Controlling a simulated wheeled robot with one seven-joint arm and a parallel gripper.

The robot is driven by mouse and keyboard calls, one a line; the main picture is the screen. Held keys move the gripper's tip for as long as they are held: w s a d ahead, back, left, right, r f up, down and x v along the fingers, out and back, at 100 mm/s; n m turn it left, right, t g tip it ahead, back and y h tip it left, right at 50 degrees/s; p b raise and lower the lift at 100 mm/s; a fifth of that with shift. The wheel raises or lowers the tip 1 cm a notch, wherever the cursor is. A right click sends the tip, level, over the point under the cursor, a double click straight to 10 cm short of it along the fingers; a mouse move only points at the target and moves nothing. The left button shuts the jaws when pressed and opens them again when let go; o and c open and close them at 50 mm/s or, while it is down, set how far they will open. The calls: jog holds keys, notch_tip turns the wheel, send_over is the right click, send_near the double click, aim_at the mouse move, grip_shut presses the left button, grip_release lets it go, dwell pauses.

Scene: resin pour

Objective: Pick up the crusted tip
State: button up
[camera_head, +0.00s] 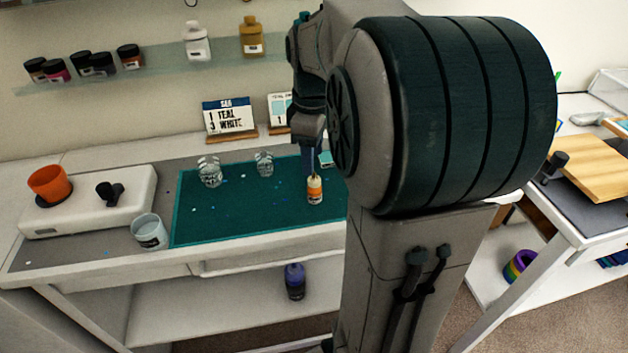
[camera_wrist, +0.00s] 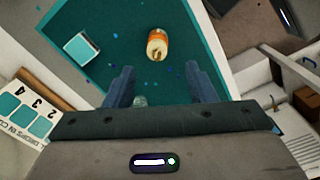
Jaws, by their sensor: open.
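I cannot single out the crusted tip with certainty. A small bottle with an orange and white label (camera_head: 314,191) stands on the teal mat (camera_head: 225,222). In the wrist view the bottle (camera_wrist: 157,42) shows beyond my fingertips, with a dark spot at its near end. My gripper (camera_wrist: 160,82) is open, its two blue fingers apart with neither touching the bottle. A small clear, greyish thing (camera_wrist: 139,101) shows low between the fingers, partly hidden by the gripper body. In the head view my arm hides the right part of the mat.
Two clear cups (camera_head: 210,173) (camera_head: 264,164) stand on the mat's back part. A third cup (camera_head: 150,232) stands left of it. A white device (camera_head: 85,205) bears an orange cup (camera_head: 49,184). A small white-and-teal block (camera_wrist: 82,47) lies on the mat.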

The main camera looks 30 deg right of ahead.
aim_at(314, 179)
jog(key=f, duration=0.5)
jog(key=shift+d+f, duration=0.25)
jog(key=shift+f, duration=0.1)
jog(key=c, duration=1)
